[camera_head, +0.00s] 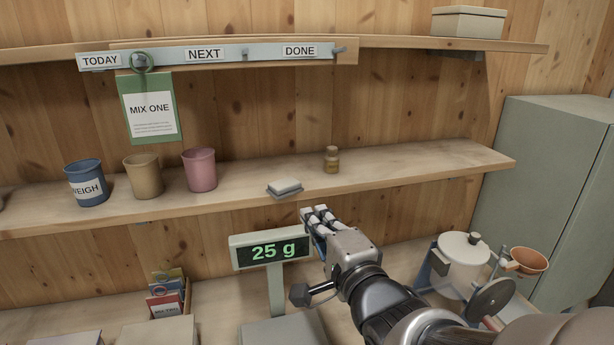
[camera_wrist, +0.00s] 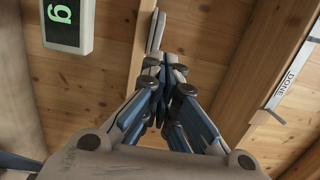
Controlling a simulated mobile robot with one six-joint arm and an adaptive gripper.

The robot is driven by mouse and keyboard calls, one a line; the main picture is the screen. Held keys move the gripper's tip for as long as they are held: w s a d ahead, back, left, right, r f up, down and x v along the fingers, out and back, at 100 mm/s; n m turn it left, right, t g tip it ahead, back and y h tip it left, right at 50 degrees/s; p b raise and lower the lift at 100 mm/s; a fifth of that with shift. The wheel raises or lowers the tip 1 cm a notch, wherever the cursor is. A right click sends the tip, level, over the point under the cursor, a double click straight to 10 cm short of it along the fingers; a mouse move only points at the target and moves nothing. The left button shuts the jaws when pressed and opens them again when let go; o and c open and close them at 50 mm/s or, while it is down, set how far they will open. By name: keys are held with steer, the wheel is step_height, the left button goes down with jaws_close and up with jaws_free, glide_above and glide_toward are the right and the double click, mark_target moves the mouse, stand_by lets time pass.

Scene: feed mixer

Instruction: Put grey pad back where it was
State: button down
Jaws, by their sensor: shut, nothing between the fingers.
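The grey pad (camera_head: 285,187), pale on top with a darker base, lies at the front edge of the middle shelf (camera_head: 400,166). Its front seems to stick out a little past the edge. My gripper (camera_head: 318,214) is just below and right of the pad in the head view, apart from it, with its fingers together and empty. In the wrist view, the closed fingers (camera_wrist: 165,72) point up toward the shelf edge, and a pale slab that looks like the pad (camera_wrist: 156,30) shows beyond them.
A scale display (camera_head: 271,252) reading 25 g stands left of my gripper. A small brown bottle (camera_head: 331,160) stands right of the pad; blue (camera_head: 86,184), tan (camera_head: 143,177) and pink (camera_head: 200,171) cups stand left. A mixer (camera_head: 461,263) is at lower right.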

mark_target(293, 187)
steer(key=p+x, duration=0.7)
steer(key=x, duration=0.2)
steer(key=shift+f, duration=0.15)
steer(key=shift+w+a, duration=0.2)
steer(key=shift+w, duration=0.2)
steer(key=shift+b+x, duration=0.4)
steer(key=shift+x, duration=1.55)
steer(key=shift+s, duration=0.15)
